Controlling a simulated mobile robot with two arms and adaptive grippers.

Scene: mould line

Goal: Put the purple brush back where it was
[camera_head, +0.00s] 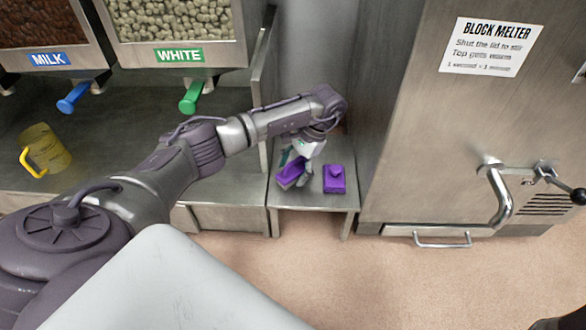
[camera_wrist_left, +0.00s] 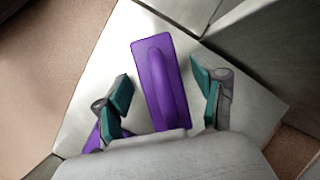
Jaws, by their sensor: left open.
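The long purple piece, which looks like the purple brush (camera_head: 290,173), is on the small steel stand (camera_head: 313,199). In the left wrist view the brush (camera_wrist_left: 153,62) is a flat rectangle with a raised grip along its middle. My left gripper (camera_head: 304,168) is over it, open, with its teal-padded fingertips (camera_wrist_left: 165,92) on either side and gaps to both sides. Its near end is hidden behind the gripper body. I cannot tell how high the fingertips are above the stand. My right gripper is not in view.
The steel block melter (camera_head: 440,130) closes off the right. A steel counter with a yellow jug (camera_head: 46,150) and dispensers lies left. Floor (camera_head: 290,260) is free in front.

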